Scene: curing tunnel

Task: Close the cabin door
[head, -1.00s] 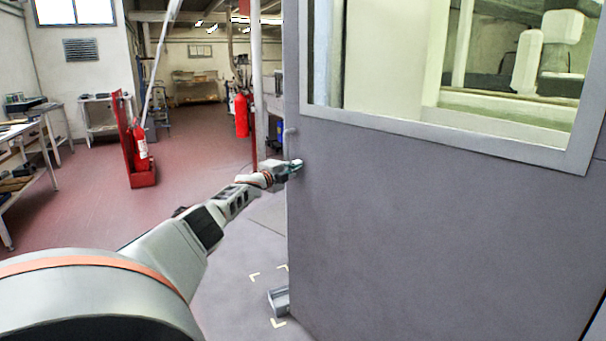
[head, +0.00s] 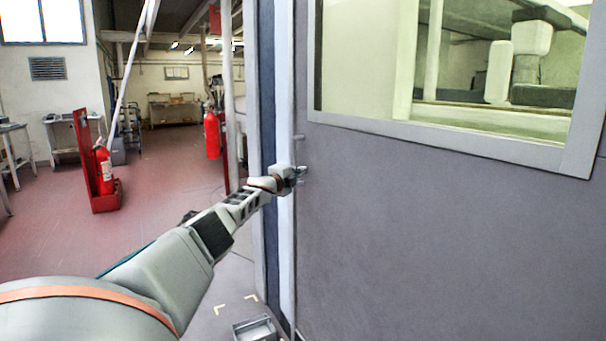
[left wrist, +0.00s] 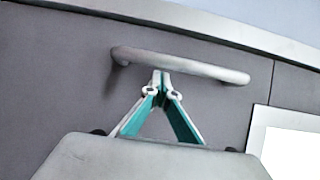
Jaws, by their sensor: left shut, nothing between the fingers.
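The cabin door (head: 420,230) is a large grey panel with a wide window, filling the right of the head view. Its left edge stands beside the light door frame (head: 285,240); I cannot tell whether it is fully seated. My left gripper (head: 301,172) is at the door's left edge by the handle. In the left wrist view the grey bar handle (left wrist: 205,68) crosses the door face, and the shut fingertips of the left gripper (left wrist: 161,80) are at the bar, overlapping it in the picture. Contact is unclear. Nothing is between the fingers. My right gripper is not in view.
A grey open box (head: 256,328) lies on the floor near the door's lower left, by yellow floor marks (head: 236,304). Red fire extinguishers (head: 104,165) stand farther left and back. The red floor (head: 60,245) on the left is mostly clear.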

